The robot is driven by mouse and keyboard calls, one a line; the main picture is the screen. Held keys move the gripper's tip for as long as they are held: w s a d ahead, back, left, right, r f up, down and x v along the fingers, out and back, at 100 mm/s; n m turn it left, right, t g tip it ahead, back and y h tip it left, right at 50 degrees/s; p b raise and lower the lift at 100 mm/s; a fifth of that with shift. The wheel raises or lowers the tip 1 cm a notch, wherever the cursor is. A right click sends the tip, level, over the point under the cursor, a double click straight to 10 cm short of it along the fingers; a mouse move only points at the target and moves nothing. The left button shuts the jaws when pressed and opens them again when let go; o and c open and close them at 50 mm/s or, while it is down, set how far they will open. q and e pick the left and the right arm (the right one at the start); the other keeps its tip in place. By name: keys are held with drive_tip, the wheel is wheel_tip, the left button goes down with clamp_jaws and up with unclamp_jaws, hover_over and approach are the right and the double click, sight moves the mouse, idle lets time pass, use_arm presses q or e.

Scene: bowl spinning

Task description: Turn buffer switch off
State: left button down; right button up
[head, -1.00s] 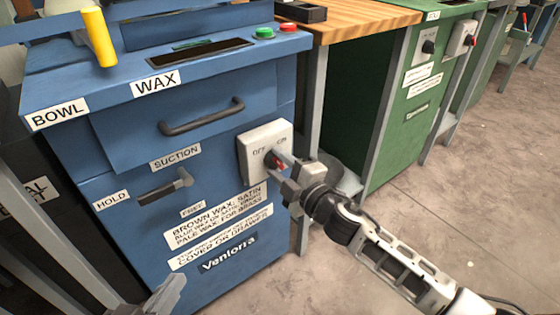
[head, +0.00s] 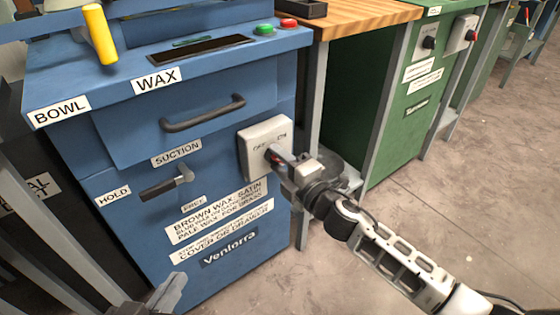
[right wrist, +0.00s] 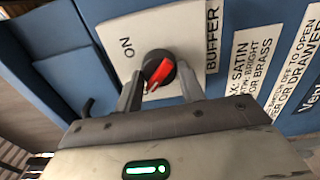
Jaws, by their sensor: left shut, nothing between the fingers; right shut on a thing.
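The buffer switch is a white box (head: 266,142) on the front of the blue cabinet, with a black and red knob (right wrist: 160,72) and OFF and ON labels. In the right wrist view, ON and BUFFER are readable on the box; OFF is not visible. My right gripper (head: 278,157) is shut on the knob, one finger on each side. In the right wrist view the gripper (right wrist: 160,92) leaves the knob's red pointer bar showing, tilted between the fingers. My left gripper (head: 172,290) is at the bottom edge of the head view, low before the cabinet, partly cut off, shut and empty.
The blue cabinet carries a drawer handle (head: 203,113), a suction lever (head: 168,184), a green button (head: 264,29) and a red button (head: 289,23). A wooden-topped bench (head: 365,15) and green cabinet (head: 425,90) stand to the right. The floor (head: 455,215) at right is clear.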

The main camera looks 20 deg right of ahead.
use_arm(q)
drive_tip(key=shift+w+r, duration=0.1)
use_arm(e)
drive_tip(key=o, duration=1)
drive_tip(key=shift+c, duration=0.2)
drive_tip(key=shift+s, duration=0.15)
drive_tip(key=shift+s+d, duration=0.15)
drive_tip(key=shift+s, duration=0.15)
use_arm(q)
drive_tip(key=shift+a+f+p, duration=0.15)
drive_tip(key=shift+f+p, duration=0.25)
use_arm(e)
drive_tip(key=v, duration=1.5)
use_arm(q)
drive_tip(key=shift+r, duration=0.25)
